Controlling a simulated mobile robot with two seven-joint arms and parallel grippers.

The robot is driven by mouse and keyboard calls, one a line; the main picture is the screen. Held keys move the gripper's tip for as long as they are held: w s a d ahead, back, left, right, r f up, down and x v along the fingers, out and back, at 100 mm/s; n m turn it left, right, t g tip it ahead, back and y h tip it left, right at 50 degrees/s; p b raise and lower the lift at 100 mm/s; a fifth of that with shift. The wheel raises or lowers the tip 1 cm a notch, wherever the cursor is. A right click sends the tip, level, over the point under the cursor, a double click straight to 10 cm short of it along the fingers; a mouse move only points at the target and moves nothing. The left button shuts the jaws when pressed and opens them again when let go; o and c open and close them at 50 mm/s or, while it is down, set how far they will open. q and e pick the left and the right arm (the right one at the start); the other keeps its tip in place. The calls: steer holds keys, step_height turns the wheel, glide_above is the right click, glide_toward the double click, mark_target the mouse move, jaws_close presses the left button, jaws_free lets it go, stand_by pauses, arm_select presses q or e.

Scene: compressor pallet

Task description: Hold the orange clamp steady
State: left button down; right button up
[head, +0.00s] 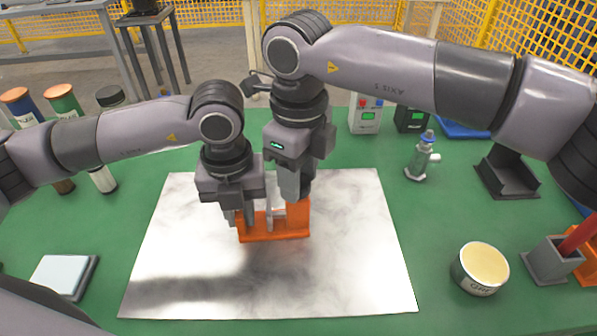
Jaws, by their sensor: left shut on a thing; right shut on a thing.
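The orange clamp (275,233) stands on the bright metal sheet (340,265) in the middle of the table. It has a long low base, a taller block at its right end and a grey upright pin near its middle. My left gripper (238,217) is shut at the clamp's left end, with its fingers reaching down to the orange part. My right gripper (297,192) points down over the right end and is shut at the top of the taller block. Both grippers partly hide the clamp's upper parts.
A tin of yellowish paste (480,268) stands at the right, with a grey valve-like fitting (422,158) behind it. Two small meter boxes (366,115) stand at the back. A pale pad (64,275) lies at the left. Bottles stand at the back left. The front of the sheet is clear.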

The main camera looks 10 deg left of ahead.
steer(key=shift+r+n, duration=0.1)
steer(key=shift+n, duration=1)
steer(key=o, duration=1.1)
steer(key=shift+c, duration=0.2)
step_height(320, 180, up, 12)
